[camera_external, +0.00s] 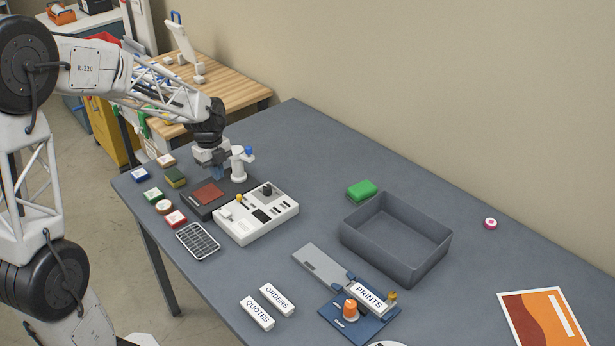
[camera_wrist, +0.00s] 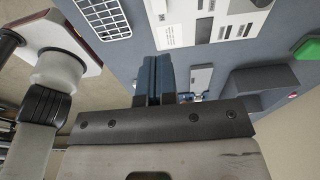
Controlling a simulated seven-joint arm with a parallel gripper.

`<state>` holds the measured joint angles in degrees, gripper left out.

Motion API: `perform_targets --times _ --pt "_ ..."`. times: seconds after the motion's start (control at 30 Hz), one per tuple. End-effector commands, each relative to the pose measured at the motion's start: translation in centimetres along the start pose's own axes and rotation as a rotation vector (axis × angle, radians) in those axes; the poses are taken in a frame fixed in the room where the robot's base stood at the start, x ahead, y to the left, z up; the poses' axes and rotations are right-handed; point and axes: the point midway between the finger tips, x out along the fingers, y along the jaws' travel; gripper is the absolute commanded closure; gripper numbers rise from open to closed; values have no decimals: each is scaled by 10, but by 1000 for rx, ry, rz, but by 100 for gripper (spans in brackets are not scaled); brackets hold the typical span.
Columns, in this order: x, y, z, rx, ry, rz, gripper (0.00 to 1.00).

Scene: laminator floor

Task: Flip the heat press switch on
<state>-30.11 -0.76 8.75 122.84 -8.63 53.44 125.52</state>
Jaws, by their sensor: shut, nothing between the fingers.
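The white control box (camera_external: 256,222) sits on the grey table, with a yellow-topped part (camera_external: 239,198), a black knob (camera_external: 266,189) and dark slots on its top. I cannot tell which part is the switch or its state. Beside it is a dark base with a red-brown pad (camera_external: 208,194) and a white post with a blue knob (camera_external: 249,151), apparently the heat press. My gripper (camera_external: 217,174) is shut and empty, pointing down above the base, close to the post. In the wrist view my blue fingers (camera_wrist: 153,66) are together, with the control box (camera_wrist: 205,22) beyond them.
A wire rack (camera_external: 198,241) and several small coloured blocks lie left of the box. A grey bin (camera_external: 378,262), a green block (camera_external: 362,188) and a blue stand with an orange knob (camera_external: 350,307) are to the right.

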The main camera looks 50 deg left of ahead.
Motion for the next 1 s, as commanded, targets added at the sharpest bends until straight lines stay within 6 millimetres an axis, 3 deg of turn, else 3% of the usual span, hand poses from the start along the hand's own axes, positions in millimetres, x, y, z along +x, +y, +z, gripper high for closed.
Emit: perform_targets --times 0.6,1.0 --pt "89 1 0 1 1 3 100" --pt "123 0 0 0 1 1 100"
